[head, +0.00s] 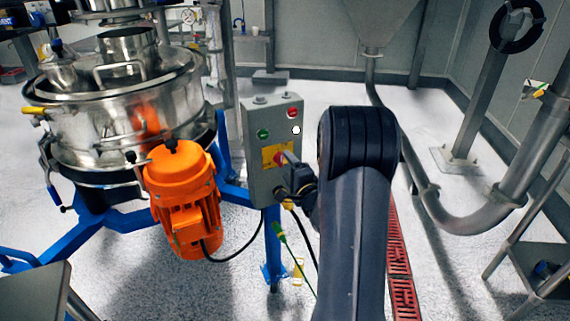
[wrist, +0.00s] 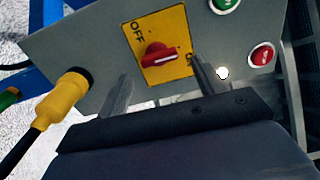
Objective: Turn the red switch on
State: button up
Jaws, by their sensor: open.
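The red switch (wrist: 156,56) is a rotary knob on a yellow plate (wrist: 172,22) marked OFF at upper left and, partly hidden, ON at right. Its handle lies roughly crosswise in the wrist view, with a pale mark along it. My gripper (wrist: 160,68) is open, one finger on each side of the knob, with visible gaps and nothing held. Whether the fingertips reach the knob's depth is unclear.
Green (head: 263,134) and red (head: 292,113) buttons and a white lamp (head: 296,130) sit above the switch. A yellow cable plug (wrist: 68,90) is left of my gripper. An orange motor (head: 185,195) and steel sifter (head: 125,115) stand left of the box.

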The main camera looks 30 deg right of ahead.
aim_at(280, 159)
jog(key=s, duration=0.7)
jog(key=shift+s+a, duration=0.15)
jog(key=shift+s, duration=0.05)
jog(key=w, duration=1.1)
jog(key=shift+d, duration=0.2)
jog(key=shift+s, duration=0.1)
